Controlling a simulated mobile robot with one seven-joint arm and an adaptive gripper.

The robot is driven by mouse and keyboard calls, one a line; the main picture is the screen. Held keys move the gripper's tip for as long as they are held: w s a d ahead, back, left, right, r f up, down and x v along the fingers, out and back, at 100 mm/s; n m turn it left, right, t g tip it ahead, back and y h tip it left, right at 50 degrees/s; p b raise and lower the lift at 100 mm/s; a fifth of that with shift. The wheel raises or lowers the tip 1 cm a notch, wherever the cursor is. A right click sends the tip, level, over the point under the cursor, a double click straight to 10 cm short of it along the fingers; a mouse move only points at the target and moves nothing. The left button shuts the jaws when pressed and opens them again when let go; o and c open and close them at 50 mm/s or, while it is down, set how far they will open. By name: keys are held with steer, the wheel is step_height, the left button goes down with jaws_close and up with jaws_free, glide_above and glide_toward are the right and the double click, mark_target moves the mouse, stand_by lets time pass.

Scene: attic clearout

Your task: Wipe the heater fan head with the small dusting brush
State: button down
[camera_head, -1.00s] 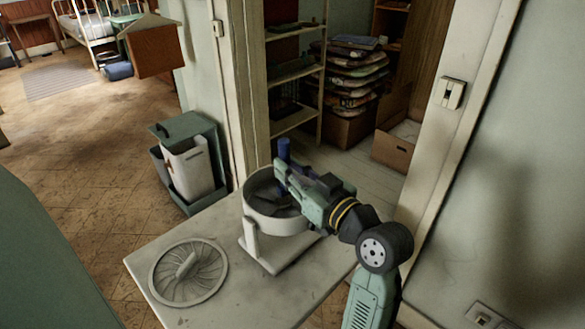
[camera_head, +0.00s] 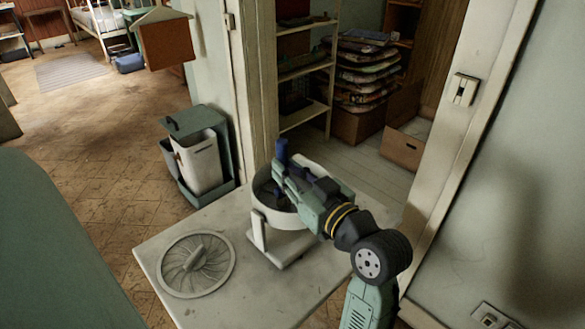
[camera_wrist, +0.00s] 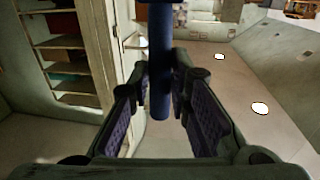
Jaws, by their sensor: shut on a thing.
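The heater fan head (camera_head: 282,212) is a round white housing, open at the top, on a stand on the small table. Dark parts show inside it. My gripper (camera_head: 281,175) is over its rim and is shut on the small dusting brush (camera_head: 282,152), whose blue handle sticks up above the fingers. The blue handle (camera_wrist: 160,75) also shows between the finger pads in the wrist view. The brush's bristles are hidden, so I cannot tell whether they touch the fan. The round grille (camera_head: 197,263) lies flat on the table to the left of the fan.
The table top (camera_head: 225,305) has bare room in front of the grille and fan. A green bin with a white container (camera_head: 200,160) stands behind the table. A door frame (camera_head: 465,130) is close on the right. Shelves (camera_head: 305,70) and cardboard boxes (camera_head: 402,148) are beyond.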

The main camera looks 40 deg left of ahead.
steer(key=shift+s, duration=0.65)
steer(key=shift+d+r+p, duration=0.2)
steer(key=shift+p, duration=0.75)
steer(key=shift+d+f+p, duration=0.2)
steer(key=shift+d+p, duration=0.25)
steer(key=shift+p, duration=0.85)
steer(key=shift+w, duration=1.1)
steer(key=shift+w+d+b, duration=0.15)
steer(key=shift+w+b, duration=0.2)
steer(key=shift+w, duration=0.75)
